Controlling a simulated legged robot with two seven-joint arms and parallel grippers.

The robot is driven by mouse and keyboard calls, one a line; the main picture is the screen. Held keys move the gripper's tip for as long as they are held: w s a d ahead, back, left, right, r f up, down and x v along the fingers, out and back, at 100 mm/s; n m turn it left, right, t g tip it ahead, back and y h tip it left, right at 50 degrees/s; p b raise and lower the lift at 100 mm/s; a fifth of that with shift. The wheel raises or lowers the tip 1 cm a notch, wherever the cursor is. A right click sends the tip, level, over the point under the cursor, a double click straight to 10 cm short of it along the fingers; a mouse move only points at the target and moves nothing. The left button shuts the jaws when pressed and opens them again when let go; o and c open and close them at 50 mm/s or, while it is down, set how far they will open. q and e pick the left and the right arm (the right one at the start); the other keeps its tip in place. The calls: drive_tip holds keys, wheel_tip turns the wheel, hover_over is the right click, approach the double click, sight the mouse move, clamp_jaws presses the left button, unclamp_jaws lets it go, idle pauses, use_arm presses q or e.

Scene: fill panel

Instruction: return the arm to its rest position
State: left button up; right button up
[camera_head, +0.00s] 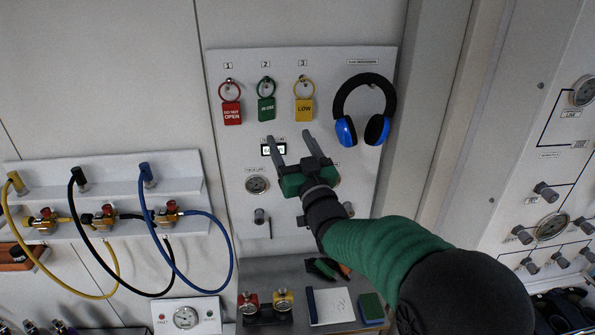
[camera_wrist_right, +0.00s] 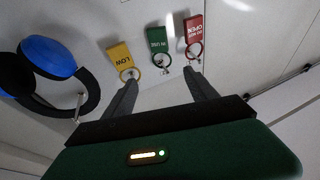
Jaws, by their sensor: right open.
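My right arm, with a green sleeve, reaches up from the lower right in the head view. My right gripper (camera_head: 292,145) is open and empty in front of the grey-white panel (camera_head: 228,62). Its fingers point up toward the hanging tags and cover part of a small display. In the right wrist view, the open gripper (camera_wrist_right: 163,92) has nothing between its fingertips. A red tag (camera_head: 231,112), a green tag (camera_head: 266,108) and a yellow tag (camera_head: 304,109) hang on rings from hooks above the fingers. My left gripper is not in view.
Blue-black headphones (camera_head: 364,110) hang at the panel's upper right. Yellow, black and blue hoses (camera_head: 229,262) loop at the left. A shelf below holds red and yellow valve fittings (camera_head: 283,300), a notepad (camera_head: 331,305) and a green-blue sponge (camera_head: 371,307). A gauge wall stands at the right.

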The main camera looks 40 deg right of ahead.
drive_tip(key=s+a+f+g+y+b, duration=0.1)
drive_tip(key=s+a+f+g+b, duration=0.15)
drive_tip(key=f, duration=0.65)
drive_tip(key=s+a+f+n+g+y+b, duration=0.1)
drive_tip(key=a+f+g+y, duration=0.2)
drive_tip(key=f, duration=0.6)
drive_tip(key=s+a+f+g+b, duration=0.1)
drive_tip(key=a+f+g+b, duration=0.3)
drive_tip(key=f, duration=0.6)
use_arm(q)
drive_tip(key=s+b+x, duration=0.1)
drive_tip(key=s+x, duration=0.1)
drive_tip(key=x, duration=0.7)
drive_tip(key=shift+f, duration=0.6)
use_arm(e)
drive_tip(key=s+a+f+n+g+y, duration=0.1)
drive_tip(key=s+a+f+g, duration=0.3)
drive_tip(key=s+f, duration=0.4)
drive_tip(key=s+a+f+n+g+y, duration=0.1)
drive_tip(key=s+a+f+g, duration=0.3)
drive_tip(key=s+a+f, duration=0.2)
wheel_tip(320, 180, down, 4)
drive_tip(key=s, duration=0.2)
drive_tip(key=shift+s+a, duration=0.35)
drive_tip(key=shift+a, duration=0.05)
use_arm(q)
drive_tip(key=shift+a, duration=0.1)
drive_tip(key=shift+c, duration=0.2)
